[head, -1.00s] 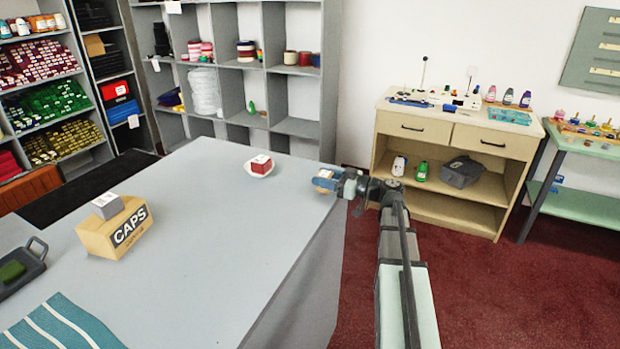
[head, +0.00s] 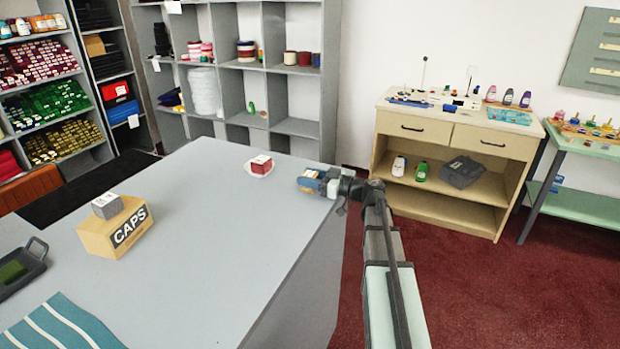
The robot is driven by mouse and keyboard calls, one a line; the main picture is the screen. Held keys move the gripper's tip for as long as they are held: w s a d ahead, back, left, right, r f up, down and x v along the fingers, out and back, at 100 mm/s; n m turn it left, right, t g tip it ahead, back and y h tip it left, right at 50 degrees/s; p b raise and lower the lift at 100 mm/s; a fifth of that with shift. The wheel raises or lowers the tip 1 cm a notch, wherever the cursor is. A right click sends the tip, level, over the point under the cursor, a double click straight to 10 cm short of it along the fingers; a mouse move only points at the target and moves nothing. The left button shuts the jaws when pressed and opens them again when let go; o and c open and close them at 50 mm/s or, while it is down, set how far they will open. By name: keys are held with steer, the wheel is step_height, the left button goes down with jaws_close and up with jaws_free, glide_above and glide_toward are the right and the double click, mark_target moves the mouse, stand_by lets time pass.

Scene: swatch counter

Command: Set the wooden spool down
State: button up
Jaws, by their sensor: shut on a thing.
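My gripper (head: 313,182) is over the far right part of the grey counter (head: 205,240), near its right edge. Its bluish fingers are shut on the wooden spool (head: 309,184), of which only a small tan part shows between them. The fingers hide the rest of the spool. I cannot tell whether the spool touches the counter top or is held just above it.
A red and white block (head: 261,164) sits on a white saucer (head: 252,172), left of my gripper. A CAPS box (head: 97,240) bears a grey cube (head: 107,205). A dark tray (head: 32,262) and teal striped cloth (head: 68,326) lie front left. The counter's middle is clear.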

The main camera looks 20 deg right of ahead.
steer(key=shift+f, duration=0.15)
steer(key=o, duration=1)
steer(key=shift+o, duration=0.2)
steer(key=v, duration=1.4)
steer(key=shift+w+d+r, duration=0.15)
steer(key=shift+w+r, duration=0.1)
